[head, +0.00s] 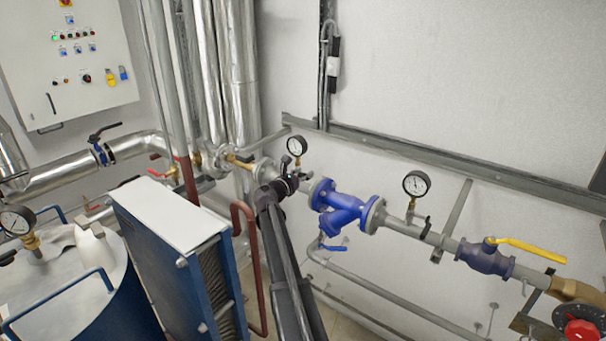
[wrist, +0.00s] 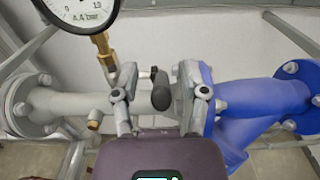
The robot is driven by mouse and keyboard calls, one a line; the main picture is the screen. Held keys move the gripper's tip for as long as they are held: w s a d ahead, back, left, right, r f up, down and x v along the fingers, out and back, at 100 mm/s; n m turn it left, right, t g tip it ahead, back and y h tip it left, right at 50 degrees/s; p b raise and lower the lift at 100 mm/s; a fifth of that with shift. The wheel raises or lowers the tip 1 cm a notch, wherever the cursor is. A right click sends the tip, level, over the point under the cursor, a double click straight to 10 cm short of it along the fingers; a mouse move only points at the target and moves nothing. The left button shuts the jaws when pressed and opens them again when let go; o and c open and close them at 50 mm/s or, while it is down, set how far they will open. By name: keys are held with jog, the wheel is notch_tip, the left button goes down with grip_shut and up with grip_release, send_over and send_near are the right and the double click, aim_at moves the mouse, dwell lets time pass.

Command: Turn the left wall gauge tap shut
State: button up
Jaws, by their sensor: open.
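The left wall gauge (head: 297,146) is a round white dial on a brass stem above the grey wall pipe. Its dial also shows, cut off, at the top left of the wrist view (wrist: 80,10). The tap's black handle (wrist: 160,92) points toward the wrist camera, just right of the brass stem (wrist: 104,46). My gripper (wrist: 156,80) is open, with one finger on each side of the handle. I cannot tell whether either finger touches it. In the head view my gripper (head: 288,184) is at the pipe below the gauge and hides the tap.
A blue strainer (head: 343,212) sits on the pipe close to the right of my gripper. A second gauge (head: 416,184) and a yellow-handled valve (head: 486,255) are further right. A blue plate exchanger (head: 170,262) and a tank (head: 75,285) stand left of my arm.

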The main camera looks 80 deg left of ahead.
grip_shut()
jog(key=shift+w+f, duration=0.1)
jog(key=shift+w, duration=0.1)
